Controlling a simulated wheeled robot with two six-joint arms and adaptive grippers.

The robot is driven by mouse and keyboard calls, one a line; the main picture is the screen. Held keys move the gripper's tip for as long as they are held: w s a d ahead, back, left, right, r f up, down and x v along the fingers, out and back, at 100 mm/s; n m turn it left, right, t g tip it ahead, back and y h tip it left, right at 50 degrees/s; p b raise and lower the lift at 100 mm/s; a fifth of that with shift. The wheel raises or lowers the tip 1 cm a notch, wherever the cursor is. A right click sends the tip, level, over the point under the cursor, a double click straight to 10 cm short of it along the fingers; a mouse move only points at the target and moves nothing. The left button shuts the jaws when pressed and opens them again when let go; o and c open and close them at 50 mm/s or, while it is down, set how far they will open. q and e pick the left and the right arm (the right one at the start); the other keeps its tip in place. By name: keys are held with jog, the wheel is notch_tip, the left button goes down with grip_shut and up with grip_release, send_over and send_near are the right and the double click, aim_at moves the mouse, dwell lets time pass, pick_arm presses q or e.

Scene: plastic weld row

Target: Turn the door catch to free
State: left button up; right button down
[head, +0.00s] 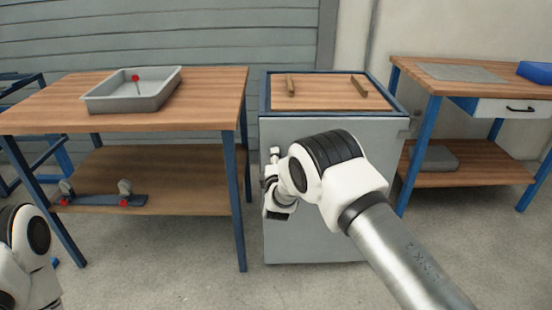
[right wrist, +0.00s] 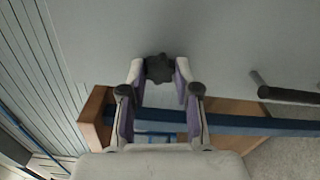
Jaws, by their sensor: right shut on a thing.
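The door catch is a dark lobed knob (right wrist: 159,68) on the grey door face (right wrist: 225,45) in the right wrist view. My right gripper (right wrist: 158,72) is shut on this knob, with one pale, purple-lined finger on each side of it. In the head view, the right gripper (head: 271,165) is at the left part of the front of the grey cabinet (head: 320,245); the catch is hidden there by my arm. The door looks closed. Only part of my left arm shows at the lower left of the head view; its gripper is out of frame.
A dark bar handle (right wrist: 285,93) stands out to the right of the knob. Two wooden strips lie on the cabinet top (head: 325,92). A workbench (head: 215,95) with a grey tray (head: 160,97) stands left; another bench (head: 425,90) stands right. Open floor lies in front.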

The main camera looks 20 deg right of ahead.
jog(key=shift+n, duration=0.6)
jog(key=c, duration=0.8)
grip_release()
jog(key=shift+c, duration=0.2)
jog(key=v, duration=1.2)
